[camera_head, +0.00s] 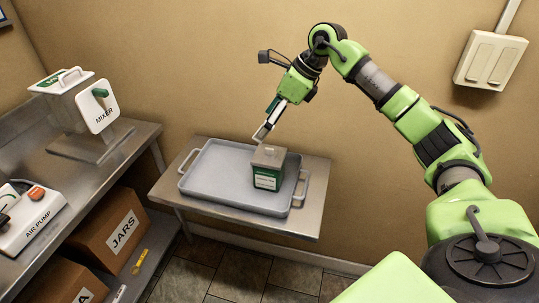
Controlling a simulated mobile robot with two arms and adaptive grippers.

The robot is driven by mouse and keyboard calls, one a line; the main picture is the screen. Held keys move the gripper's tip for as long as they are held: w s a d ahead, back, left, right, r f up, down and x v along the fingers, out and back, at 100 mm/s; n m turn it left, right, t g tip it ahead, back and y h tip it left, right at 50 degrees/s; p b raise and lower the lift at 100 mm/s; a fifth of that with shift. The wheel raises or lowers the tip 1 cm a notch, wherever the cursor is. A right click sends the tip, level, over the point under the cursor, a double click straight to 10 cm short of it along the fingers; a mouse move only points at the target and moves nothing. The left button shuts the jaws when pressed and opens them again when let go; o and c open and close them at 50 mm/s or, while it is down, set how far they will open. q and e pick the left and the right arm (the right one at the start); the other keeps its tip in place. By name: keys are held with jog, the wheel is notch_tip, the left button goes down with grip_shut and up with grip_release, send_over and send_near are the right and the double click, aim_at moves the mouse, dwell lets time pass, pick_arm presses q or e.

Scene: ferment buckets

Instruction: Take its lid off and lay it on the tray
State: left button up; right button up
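A green box (267,181) with a white label stands upright on the grey tray (215,185), toward the tray's right side. A flat grey-brown lid (268,156) covers its top. The label's text is too small to read. My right gripper (263,133) reaches down from above, with its fingers just above or behind the lid's back edge. I cannot tell whether it touches the lid, or whether its fingers are open or shut. My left gripper is out of view.
The tray has raised handles and sits on a small metal table (312,205); its left part is bare. At left, a steel bench holds a mixer (80,103) and an air pump (32,217). A JARS carton (113,232) is below. A wall stands close behind.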

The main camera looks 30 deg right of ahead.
jog(key=h, duration=0.2)
send_near(269, 149)
jog(key=shift+g, duration=0.4)
jog(key=p+x, duration=0.1)
jog(key=x, duration=0.3)
jog(key=shift+w+p, duration=0.4)
jog(key=shift+w, duration=0.05)
jog(key=p+x, duration=0.2)
jog(key=x, duration=0.2)
jog(key=shift+f, duration=0.3)
jog(key=shift+w+a+f, duration=0.1)
jog(key=shift+w+f, duration=0.15)
jog(key=shift+f, duration=0.35)
jog(key=c, duration=1.1)
